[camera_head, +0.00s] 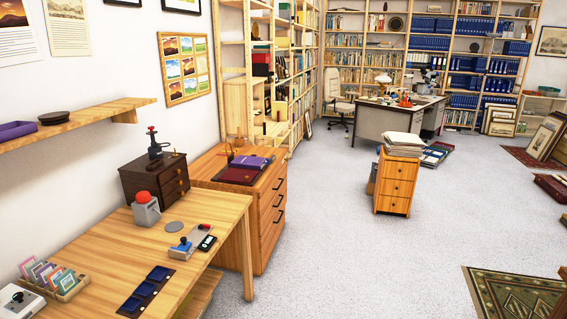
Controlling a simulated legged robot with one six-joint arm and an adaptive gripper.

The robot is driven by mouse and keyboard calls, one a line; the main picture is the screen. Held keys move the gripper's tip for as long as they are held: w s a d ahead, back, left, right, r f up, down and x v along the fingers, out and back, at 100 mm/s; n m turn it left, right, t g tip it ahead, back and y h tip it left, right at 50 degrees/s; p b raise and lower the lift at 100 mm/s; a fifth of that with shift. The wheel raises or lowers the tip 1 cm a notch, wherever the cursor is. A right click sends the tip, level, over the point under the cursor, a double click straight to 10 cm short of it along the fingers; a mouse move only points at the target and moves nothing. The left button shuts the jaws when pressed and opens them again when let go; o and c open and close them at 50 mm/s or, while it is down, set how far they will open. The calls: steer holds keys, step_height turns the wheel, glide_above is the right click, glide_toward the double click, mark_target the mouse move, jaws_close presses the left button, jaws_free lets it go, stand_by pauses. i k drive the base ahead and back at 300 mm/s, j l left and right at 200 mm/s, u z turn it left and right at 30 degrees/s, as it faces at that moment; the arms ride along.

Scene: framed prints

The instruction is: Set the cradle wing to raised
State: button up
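No part is clearly recognisable as the cradle wing. A low maroon piece (234,176) with a purple item (250,162) on it lies on top of the orange wooden drawer cabinet (268,210); it may be the cradle, but it is too small to tell. One part of it looks flat and low. A small wooden post-like piece (229,153) stands at its left back. My gripper is not in view.
A dark drawer box (155,178) stands behind. The grey carpet (330,240) to the right is clear.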

mark_target(237, 175)
steer(key=i, duration=1.5)
steer(key=i+u, duration=0.25)
steer(key=i, duration=0.45)
steer(key=i+l+u, duration=0.25)
steer(key=i, duration=0.5)
steer(key=i+u, duration=0.9)
steer(key=k, duration=0.1)
